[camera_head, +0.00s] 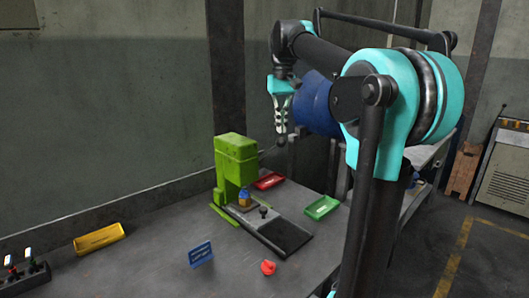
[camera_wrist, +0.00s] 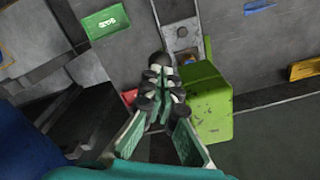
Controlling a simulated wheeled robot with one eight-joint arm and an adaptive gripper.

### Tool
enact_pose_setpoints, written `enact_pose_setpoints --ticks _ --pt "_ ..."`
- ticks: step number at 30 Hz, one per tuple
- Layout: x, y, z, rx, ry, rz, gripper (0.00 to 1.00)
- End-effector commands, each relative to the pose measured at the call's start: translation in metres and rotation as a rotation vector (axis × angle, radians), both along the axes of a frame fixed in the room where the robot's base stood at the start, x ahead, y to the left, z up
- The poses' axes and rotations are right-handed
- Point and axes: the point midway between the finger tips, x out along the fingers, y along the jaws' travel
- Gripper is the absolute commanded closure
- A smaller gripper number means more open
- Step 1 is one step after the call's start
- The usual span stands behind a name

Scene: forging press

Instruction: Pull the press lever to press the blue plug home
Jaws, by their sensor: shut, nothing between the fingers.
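The green press (camera_head: 237,160) stands on the grey bench, and its green body also shows in the wrist view (camera_wrist: 208,100). The blue plug (camera_head: 244,194) sits upright on a brownish block at the foot of the press. A dark press lever (camera_head: 270,147) sticks out from the press to the right and ends in a dark ball knob (camera_head: 282,141). My gripper (camera_head: 282,132) is shut and empty, pointing down just above the knob. In the wrist view my fingertips (camera_wrist: 158,78) overlap a dark round knob (camera_wrist: 160,61); I cannot tell whether they touch it.
A red tray (camera_head: 268,180) lies behind the press base and a green tray (camera_head: 321,207) to its right. A dark plate (camera_head: 287,236), a blue sign (camera_head: 201,254) and a red object (camera_head: 268,267) are nearer. A yellow tray (camera_head: 99,238) lies left. The bench between is clear.

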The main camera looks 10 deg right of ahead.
Motion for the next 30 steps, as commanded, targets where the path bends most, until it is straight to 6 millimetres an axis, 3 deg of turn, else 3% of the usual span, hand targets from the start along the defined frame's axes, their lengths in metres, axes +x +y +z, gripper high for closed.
enact_pose_setpoints --ticks 30 --pt "-0.005 -0.004 -0.031 0.0 0.0 0.0 1.0"
